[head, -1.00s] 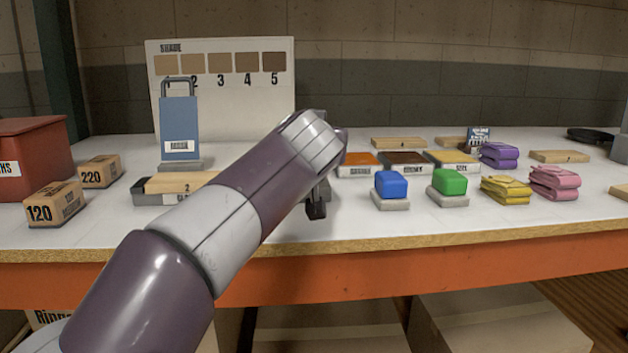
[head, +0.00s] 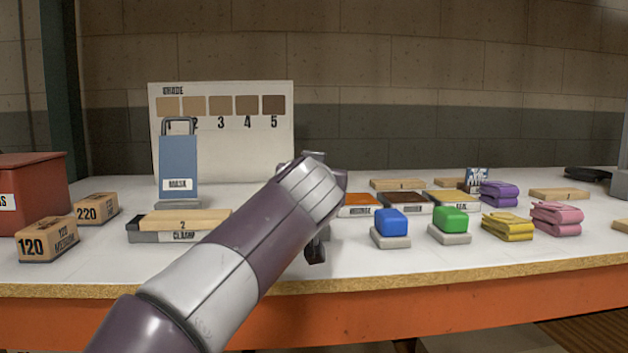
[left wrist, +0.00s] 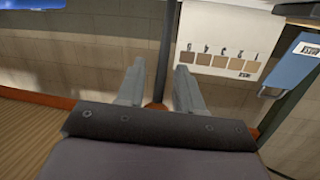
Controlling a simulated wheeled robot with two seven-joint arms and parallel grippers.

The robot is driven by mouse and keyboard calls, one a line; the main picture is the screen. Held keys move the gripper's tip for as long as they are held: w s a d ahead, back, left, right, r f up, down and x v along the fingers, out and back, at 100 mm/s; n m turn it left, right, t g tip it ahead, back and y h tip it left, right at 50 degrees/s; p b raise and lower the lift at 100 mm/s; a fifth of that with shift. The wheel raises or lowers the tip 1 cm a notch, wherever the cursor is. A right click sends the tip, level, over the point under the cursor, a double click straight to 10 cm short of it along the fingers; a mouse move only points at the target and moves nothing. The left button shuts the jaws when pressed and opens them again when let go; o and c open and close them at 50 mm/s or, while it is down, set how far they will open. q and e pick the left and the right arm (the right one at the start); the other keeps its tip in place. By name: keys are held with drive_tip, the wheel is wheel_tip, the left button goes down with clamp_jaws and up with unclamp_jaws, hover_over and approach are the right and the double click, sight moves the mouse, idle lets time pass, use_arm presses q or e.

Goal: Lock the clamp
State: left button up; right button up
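The clamp (head: 150,237) is a low grey base with a white label reading CLAMP, on the bench left of centre. A wooden board marked 2 (head: 185,218) lies on top of it. My left forearm crosses in front of the clamp's right end and hides it, so I cannot tell the clamp's locking state. My left gripper (head: 316,248) is right of the clamp, mostly hidden behind my wrist; only a dark part shows below. In the left wrist view my left gripper (left wrist: 157,88) has its fingers apart with nothing between them. My right gripper is not in view.
A blue MASK panel (head: 178,165) with a handle stands behind the clamp, before a shade chart (head: 240,150). Sanding blocks (head: 47,240) and a red box (head: 35,190) are at left. Blue (head: 391,222) and green (head: 450,219) blocks and folded cloths (head: 508,225) are at right.

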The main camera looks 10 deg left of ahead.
use_arm(q)
drive_tip(key=s+d+r, duration=0.1)
drive_tip(key=s, duration=1.1)
drive_tip(key=shift+s+d+r, duration=0.25)
drive_tip(key=shift+d+r, duration=0.05)
